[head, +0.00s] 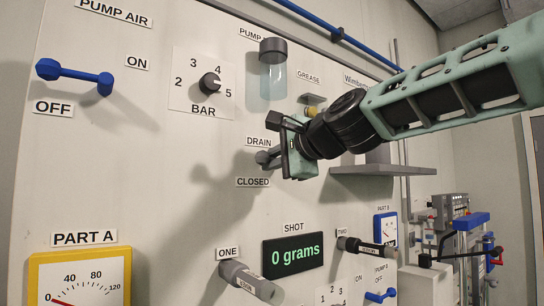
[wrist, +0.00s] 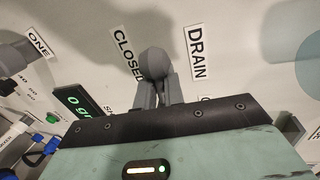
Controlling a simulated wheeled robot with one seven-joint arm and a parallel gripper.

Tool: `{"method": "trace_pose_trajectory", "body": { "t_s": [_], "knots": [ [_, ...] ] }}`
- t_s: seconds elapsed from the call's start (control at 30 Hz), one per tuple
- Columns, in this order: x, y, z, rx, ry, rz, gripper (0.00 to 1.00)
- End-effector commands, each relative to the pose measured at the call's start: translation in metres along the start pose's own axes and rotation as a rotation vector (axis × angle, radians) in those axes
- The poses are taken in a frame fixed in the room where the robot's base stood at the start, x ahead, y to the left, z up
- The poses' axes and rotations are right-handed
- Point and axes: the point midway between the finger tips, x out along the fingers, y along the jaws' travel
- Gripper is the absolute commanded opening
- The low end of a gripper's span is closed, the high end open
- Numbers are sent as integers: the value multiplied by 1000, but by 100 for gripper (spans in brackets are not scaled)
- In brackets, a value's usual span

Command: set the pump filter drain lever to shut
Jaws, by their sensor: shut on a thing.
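The grey drain lever (head: 264,157) is on the white panel, between the DRAIN label (head: 263,142) and the CLOSED label (head: 253,182). In the wrist view, its rounded grey end (wrist: 153,62) shows between the two labels. My gripper (head: 276,156) is at the panel with its jaws shut on the lever; the fingers (wrist: 160,88) meet its rounded end in the wrist view. The gripper hides part of the lever, so its exact angle is hard to tell. The clear pump filter bowl (head: 273,82) with a dark cap hangs above.
A grey shelf (head: 383,170) juts out to the right below my arm. A blue pump air lever (head: 75,76) and a BAR knob (head: 209,84) are at upper left.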

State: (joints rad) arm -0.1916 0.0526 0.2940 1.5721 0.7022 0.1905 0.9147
Motion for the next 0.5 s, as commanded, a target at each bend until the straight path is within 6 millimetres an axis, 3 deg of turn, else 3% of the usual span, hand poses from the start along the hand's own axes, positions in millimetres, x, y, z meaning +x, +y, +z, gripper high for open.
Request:
{"method": "trace_pose_trajectory", "body": {
  "t_s": [0.5],
  "knots": [
    [0, 2, 4, -92, 12, -2, 0]
  ]
}}
